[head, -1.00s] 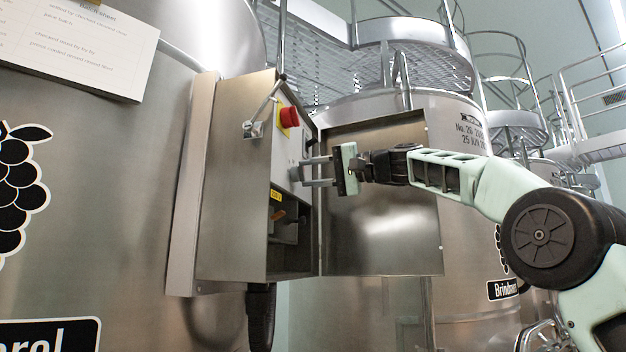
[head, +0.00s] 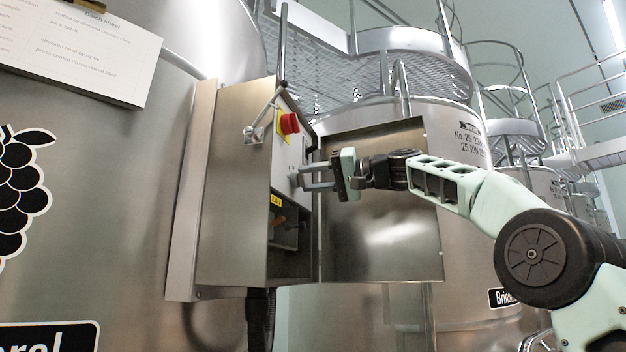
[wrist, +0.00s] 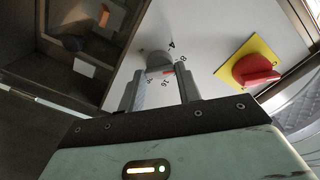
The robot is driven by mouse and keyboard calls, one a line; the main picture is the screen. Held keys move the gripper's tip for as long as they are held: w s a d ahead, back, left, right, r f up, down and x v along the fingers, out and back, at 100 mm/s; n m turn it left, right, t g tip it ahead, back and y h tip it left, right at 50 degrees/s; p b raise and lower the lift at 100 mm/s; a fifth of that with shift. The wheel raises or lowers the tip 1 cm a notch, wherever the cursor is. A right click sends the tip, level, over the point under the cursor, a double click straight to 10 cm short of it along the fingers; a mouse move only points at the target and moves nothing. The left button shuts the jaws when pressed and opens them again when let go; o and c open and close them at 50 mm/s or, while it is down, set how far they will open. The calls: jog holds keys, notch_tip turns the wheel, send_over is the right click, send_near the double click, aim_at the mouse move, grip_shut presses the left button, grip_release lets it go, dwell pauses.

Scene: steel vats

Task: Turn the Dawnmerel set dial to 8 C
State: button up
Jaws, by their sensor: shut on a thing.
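The set dial (wrist: 155,60) is a small grey knob on the white panel face in the wrist view. Numbers ring it; I can read 4, 8 and 16, and a short red mark shows near the 16 side. My gripper (head: 302,177) reaches in from the right to the panel of the open control box (head: 235,185). In the wrist view its two fingers (wrist: 158,75) are shut on the dial, one on each side. The dial itself is hard to see in the head view.
A red knob on a yellow plate (wrist: 258,70) sits beside the dial. The box door (head: 380,215) stands open behind my gripper. A dark recess (wrist: 75,35) with an orange-tipped part lies on the dial's other side. A steel vat (head: 110,200) fills the left.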

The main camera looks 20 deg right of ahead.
jog(key=shift+f, duration=0.1)
jog(key=o, duration=1)
jog(key=shift+s+d, duration=0.1)
jog(key=b+v, duration=0.5)
jog(key=v, duration=1.2)
